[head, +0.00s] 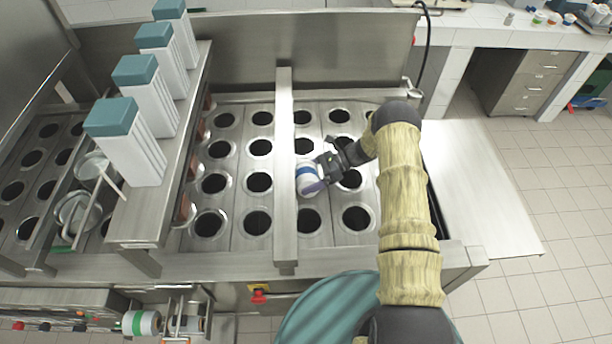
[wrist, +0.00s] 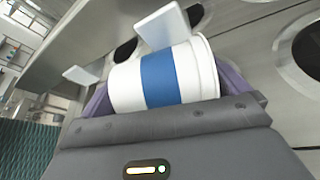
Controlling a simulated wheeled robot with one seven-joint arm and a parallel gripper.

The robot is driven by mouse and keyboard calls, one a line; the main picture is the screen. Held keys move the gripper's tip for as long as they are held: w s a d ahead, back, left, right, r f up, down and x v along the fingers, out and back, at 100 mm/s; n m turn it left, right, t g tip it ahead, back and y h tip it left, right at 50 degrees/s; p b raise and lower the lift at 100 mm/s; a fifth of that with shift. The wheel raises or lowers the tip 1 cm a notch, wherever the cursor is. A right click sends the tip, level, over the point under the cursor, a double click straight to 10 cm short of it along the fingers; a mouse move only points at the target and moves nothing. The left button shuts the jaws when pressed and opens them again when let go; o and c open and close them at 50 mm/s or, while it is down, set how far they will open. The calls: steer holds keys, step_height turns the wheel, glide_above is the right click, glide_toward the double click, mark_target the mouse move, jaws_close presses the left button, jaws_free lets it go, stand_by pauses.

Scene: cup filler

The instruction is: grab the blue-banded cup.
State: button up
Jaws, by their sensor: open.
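The blue-banded cup (head: 305,177) is white with a wide blue band and sits over the metal plate with round holes, right of the raised crossbar. In the wrist view the cup (wrist: 190,75) looks sideways, close against my gripper's palm. My gripper (head: 318,182) is at the cup, coming from the right. Its purple finger parts show at both sides of the cup in the wrist view, and the jaws are open. Whether the fingers touch the cup, and what its base rests on, is hidden.
The crossbar (head: 285,160) runs just left of the cup. Several teal-topped white dispensers (head: 135,140) stand on a rail at the left. A green-banded cup (head: 141,322) is at the machine's front. A bare metal shelf (head: 480,190) is on the right.

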stand_by(0.4)
steer(key=c, duration=0.7)
steer(key=shift+c, duration=0.3)
